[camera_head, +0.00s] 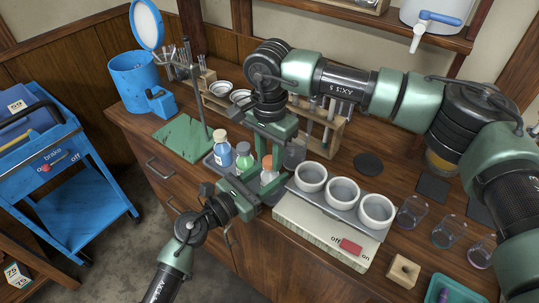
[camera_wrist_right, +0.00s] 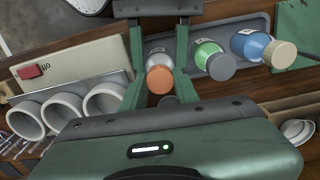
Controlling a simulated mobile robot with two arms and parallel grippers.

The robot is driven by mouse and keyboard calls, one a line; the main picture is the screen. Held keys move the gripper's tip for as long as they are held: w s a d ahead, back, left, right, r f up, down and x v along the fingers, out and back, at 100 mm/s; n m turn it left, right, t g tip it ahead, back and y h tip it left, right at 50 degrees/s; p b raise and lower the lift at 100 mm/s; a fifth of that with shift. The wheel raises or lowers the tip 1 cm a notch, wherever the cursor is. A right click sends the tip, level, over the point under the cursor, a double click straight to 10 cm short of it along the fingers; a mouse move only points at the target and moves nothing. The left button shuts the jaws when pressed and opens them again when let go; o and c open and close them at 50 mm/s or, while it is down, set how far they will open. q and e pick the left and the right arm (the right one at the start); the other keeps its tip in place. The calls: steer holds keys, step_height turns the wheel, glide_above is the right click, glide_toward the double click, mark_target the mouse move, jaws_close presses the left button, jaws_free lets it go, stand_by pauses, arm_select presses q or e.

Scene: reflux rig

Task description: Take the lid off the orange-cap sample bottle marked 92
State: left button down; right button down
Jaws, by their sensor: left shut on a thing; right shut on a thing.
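The sample bottle with the orange cap (camera_head: 267,177) stands upright in the grey tray; its number is not readable. It shows between green fingers in the right wrist view (camera_wrist_right: 158,57), with its orange cap (camera_wrist_right: 160,80) on top. My right gripper (camera_head: 268,154) comes down from above and is shut on the orange cap. My left gripper (camera_head: 257,184) reaches in low from the front and is shut on the bottle's body. Its dark palm shows at the top of the right wrist view. The fingers hide part of the bottle.
A heater (camera_head: 313,231) with three white cups (camera_head: 343,190) is close to the right. A test tube rack (camera_head: 325,127) stands behind.

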mark_target(270, 160)
steer(key=n, duration=0.4)
steer(key=shift+n, duration=0.3)
steer(key=n, duration=0.5)
steer(key=shift+r, duration=0.25)
steer(key=shift+r, duration=0.9)
steer(key=shift+r, duration=0.1)
steer(key=shift+r, duration=1.9)
arm_select(q)
steer(key=c, duration=0.7)
jaws_free()
steer(key=shift+o, duration=0.2)
